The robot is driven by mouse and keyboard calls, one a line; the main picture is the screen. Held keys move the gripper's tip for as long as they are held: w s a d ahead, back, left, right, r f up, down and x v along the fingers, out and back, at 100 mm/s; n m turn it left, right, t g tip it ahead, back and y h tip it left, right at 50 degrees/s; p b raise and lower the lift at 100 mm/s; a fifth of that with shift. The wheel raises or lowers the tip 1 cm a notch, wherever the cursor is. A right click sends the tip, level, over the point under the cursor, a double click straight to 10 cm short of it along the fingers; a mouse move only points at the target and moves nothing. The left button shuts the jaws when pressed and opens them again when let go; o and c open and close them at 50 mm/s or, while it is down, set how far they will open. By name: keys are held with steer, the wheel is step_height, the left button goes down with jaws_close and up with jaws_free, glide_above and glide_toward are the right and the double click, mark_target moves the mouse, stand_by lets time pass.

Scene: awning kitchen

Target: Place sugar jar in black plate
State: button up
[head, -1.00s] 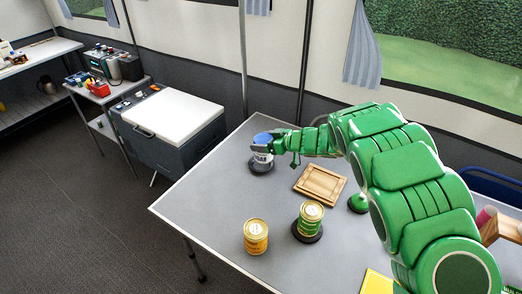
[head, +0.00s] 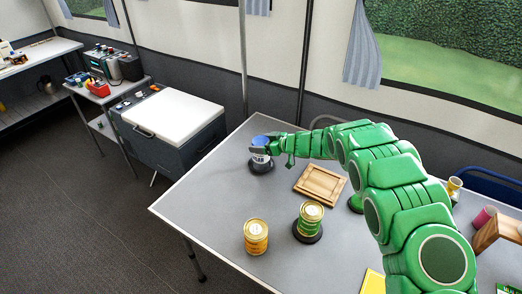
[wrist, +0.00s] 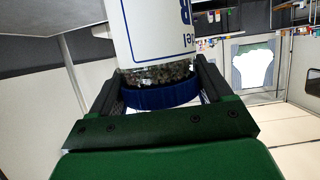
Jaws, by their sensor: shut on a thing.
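The jar with a blue lid and white label (head: 261,147), which I take as the sugar jar, is at the far left part of the table. My gripper (head: 268,144) is shut on it from the right. In the wrist view the two fingers (wrist: 158,92) flank the jar (wrist: 155,45) near its blue lid. A black plate (head: 260,168) lies directly under the jar; I cannot tell whether the jar's base touches it. A second black plate (head: 307,238) is under a green can (head: 311,215).
A yellow can (head: 256,237) stands left of the green can. A wooden tray (head: 320,184) lies behind the green can. A wooden rack (head: 490,232) is at the right. The table (head: 205,200) is clear at the left front.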

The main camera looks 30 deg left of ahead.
steer(key=shift+w+a+f, duration=0.2)
steer(key=shift+f, duration=1.65)
steer(key=o, duration=1.2)
steer(key=shift+f, duration=0.1)
steer(key=v, duration=1.2)
steer(key=shift+d, duration=0.1)
